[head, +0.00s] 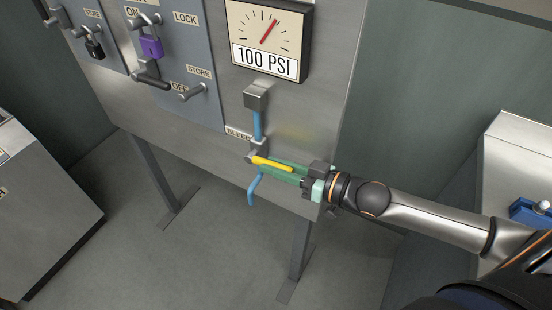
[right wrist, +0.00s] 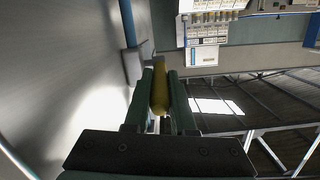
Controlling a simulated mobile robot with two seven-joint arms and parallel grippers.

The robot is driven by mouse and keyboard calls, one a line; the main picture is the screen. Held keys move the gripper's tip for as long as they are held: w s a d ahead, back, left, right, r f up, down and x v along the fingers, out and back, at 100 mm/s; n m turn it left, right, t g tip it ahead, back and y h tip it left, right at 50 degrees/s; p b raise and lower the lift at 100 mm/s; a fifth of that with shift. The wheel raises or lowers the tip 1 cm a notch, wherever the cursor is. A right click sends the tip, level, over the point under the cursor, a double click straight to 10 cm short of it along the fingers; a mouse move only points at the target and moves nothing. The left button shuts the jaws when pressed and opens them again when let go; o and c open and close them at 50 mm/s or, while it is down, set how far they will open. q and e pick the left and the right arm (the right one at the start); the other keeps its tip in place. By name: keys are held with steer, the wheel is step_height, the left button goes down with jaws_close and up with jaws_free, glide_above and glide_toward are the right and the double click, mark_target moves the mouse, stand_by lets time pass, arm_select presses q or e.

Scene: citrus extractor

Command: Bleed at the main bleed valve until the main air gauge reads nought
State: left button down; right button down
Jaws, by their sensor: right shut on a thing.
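The main air gauge (head: 268,38) on the panel shows 100 PSI, with its red needle tilted up to the right. Below it, the main bleed valve (head: 257,149) sits on a blue pipe (head: 257,124), beside a partly covered label (head: 238,133). Its yellow lever (head: 272,163) points right, across the pipe. My right gripper (head: 268,167) is shut on the yellow lever, green fingers on either side. In the right wrist view the yellow lever (right wrist: 159,90) lies between the two fingers (right wrist: 160,95). My left gripper is out of view.
Left of the gauge, a panel carries a purple padlock (head: 151,46) and a dark handle (head: 150,76) by ON and OFF marks. A black padlock (head: 94,48) hangs further left. A grey cabinet (head: 40,215) stands at left. The floor below the panel is clear between its legs.

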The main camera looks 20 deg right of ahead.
mark_target(257, 158)
steer(key=shift+a+r+g+h+p, duration=0.1)
steer(key=shift+r+g+h+p, duration=0.35)
steer(key=shift+r+p, duration=0.3)
steer(key=shift+w+r+g, duration=0.1)
steer(key=shift+g, duration=0.15)
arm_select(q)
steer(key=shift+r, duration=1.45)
arm_select(e)
steer(key=shift+w+a+r+g+h, duration=0.15)
steer(key=shift+r+g+h, duration=0.2)
steer(key=shift+g+h, duration=0.35)
steer(key=shift+w+a+r+g+h, duration=0.15)
steer(key=shift+r+g+h, duration=0.2)
steer(key=shift+g+h, duration=0.35)
